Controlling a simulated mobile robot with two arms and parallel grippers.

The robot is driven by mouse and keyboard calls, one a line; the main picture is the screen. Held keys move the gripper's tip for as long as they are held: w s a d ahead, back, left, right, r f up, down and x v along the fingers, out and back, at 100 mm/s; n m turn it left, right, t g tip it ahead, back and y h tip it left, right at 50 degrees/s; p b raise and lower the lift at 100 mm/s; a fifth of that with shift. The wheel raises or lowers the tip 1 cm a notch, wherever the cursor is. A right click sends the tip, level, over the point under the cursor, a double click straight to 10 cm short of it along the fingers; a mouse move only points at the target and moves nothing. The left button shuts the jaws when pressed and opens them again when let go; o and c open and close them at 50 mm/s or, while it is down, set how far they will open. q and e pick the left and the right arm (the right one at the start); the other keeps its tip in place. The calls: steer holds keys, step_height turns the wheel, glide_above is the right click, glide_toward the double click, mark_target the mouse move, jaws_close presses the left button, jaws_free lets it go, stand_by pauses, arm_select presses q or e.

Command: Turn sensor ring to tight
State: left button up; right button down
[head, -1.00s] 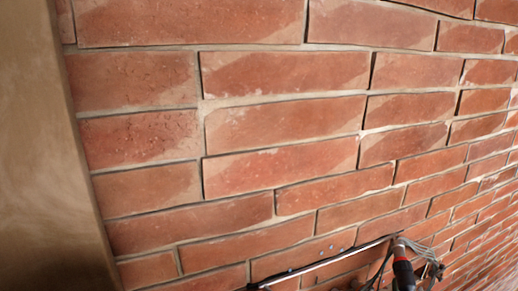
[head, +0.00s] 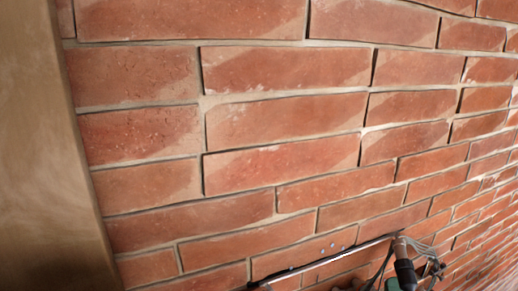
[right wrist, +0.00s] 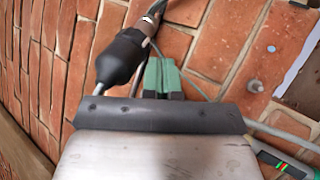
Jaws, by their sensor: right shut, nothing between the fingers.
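A sensor-like cylinder stands against the brick wall. In the head view its brownish body (head: 404,268) shows at the bottom right, with cables beside it. In the right wrist view a black rounded sleeve (right wrist: 121,57) and a ribbed brown-grey ring (right wrist: 147,14) show at the top, left of my fingers. I cannot tell any tight mark. My right gripper's green fingers (right wrist: 163,76) are together and empty, beside the sleeve; I cannot tell if they touch it. My left gripper is not in view.
A long thin rod (head: 335,257) runs along the wall to the cylinder. A device with a small lit display (right wrist: 283,162) is at lower right. A plain post (head: 55,170) stands at far left.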

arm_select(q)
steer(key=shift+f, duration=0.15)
arm_select(e)
steer(key=s, duration=0.1)
steer(key=s+f, duration=0.1)
steer(key=s, duration=0.3)
steer(key=shift+s+a+f, duration=0.1)
steer(key=shift+a+f, duration=0.15)
steer(key=shift+a, duration=0.15)
